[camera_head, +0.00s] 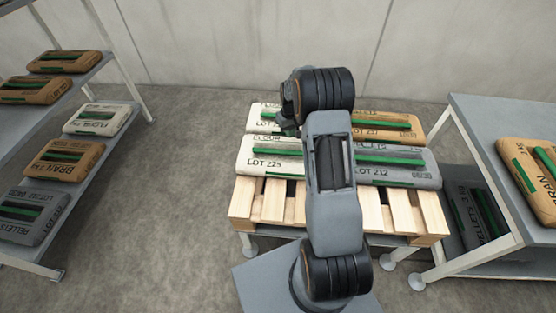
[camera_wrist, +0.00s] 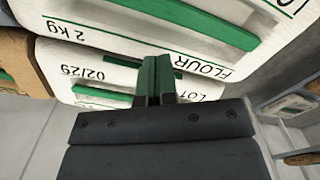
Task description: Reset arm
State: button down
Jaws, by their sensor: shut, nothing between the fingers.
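My arm rises in front of a wooden pallet (camera_head: 264,200) in the head view. My gripper (camera_head: 288,122) is partly hidden beside the arm's wrist, near the sacks at the left of the pallet. In the wrist view its fingers (camera_wrist: 157,75) are shut together with nothing held. White flour sacks show beyond the fingers, one nearer (camera_wrist: 105,65) and one at the top (camera_wrist: 215,25). Any gap between fingertips and sack is hard to tell.
On the pallet lie a white flour sack (camera_head: 258,158), a grey pellets sack (camera_head: 405,168), another white sack (camera_head: 262,115) and a brown sack (camera_head: 400,120). A left rack (camera_head: 120,75) and right table (camera_head: 485,120) hold more sacks. The floor (camera_head: 170,190) left of the pallet is clear.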

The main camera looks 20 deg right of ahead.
jog(key=s, duration=0.1)
jog(key=s+f, duration=0.1)
jog(key=s+a+m+g, duration=0.1)
jog(key=shift+s+f, duration=0.1)
jog(key=shift+f, duration=0.15)
jog(key=s+a+r+t+p, duration=0.1)
jog(key=s+a+r+p, duration=0.3)
jog(key=r, duration=0.8)
jog(key=s+a+r+t+p, duration=0.2)
jog(key=s+a+r+p, duration=0.3)
jog(key=s+r, duration=0.5)
jog(key=s+a+r+n+t+p, duration=0.1)
jog(key=s+a+r+p, duration=0.4)
jog(key=r, duration=1.1)
jog(key=s+p, duration=0.3)
jog(key=shift+a+t+p, duration=0.2)
jog(key=shift+t+p, duration=0.1)
jog(key=shift+r, duration=0.1)
